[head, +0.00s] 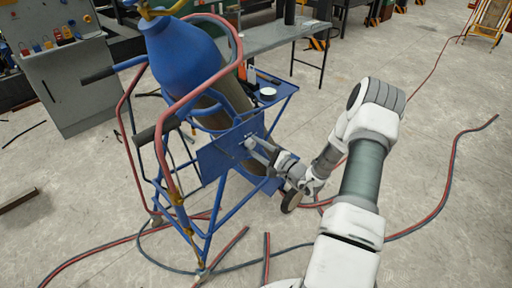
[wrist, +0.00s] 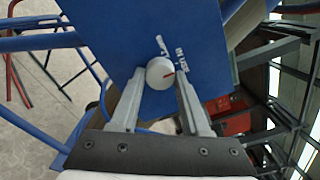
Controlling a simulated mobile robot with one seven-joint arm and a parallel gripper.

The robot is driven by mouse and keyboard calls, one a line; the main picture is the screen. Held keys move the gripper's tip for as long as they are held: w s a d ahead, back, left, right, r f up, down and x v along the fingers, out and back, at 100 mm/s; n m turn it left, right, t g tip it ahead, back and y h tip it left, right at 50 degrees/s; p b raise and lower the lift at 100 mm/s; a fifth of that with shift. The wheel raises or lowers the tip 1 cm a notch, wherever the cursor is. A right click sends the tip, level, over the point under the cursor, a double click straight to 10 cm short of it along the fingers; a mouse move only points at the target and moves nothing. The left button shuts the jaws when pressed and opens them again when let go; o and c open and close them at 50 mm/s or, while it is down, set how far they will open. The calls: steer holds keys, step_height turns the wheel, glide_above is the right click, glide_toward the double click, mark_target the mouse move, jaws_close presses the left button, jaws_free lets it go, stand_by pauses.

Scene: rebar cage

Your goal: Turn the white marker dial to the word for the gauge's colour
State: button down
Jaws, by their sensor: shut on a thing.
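The white marker dial (wrist: 158,70) is a small round knob on a blue panel (wrist: 120,40) of the cylinder cart. In the head view my gripper (head: 253,146) reaches the blue panel (head: 222,155) from the right. I cannot make out the gauge or its colour.
The blue cart carries a large blue gas cylinder (head: 185,55), with red-and-grey hoses (head: 455,150) across the floor. A grey cabinet (head: 70,80) stands at the back left and a grey table (head: 275,37) behind. Concrete floor at the right is mostly open.

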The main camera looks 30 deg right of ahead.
steer(key=shift+c, duration=1.9)
jaws_free()
steer(key=p+v, duration=0.2)
steer(key=v, duration=1.5)
steer(key=shift+s+p, duration=0.25)
steer(key=shift+p, duration=0.15)
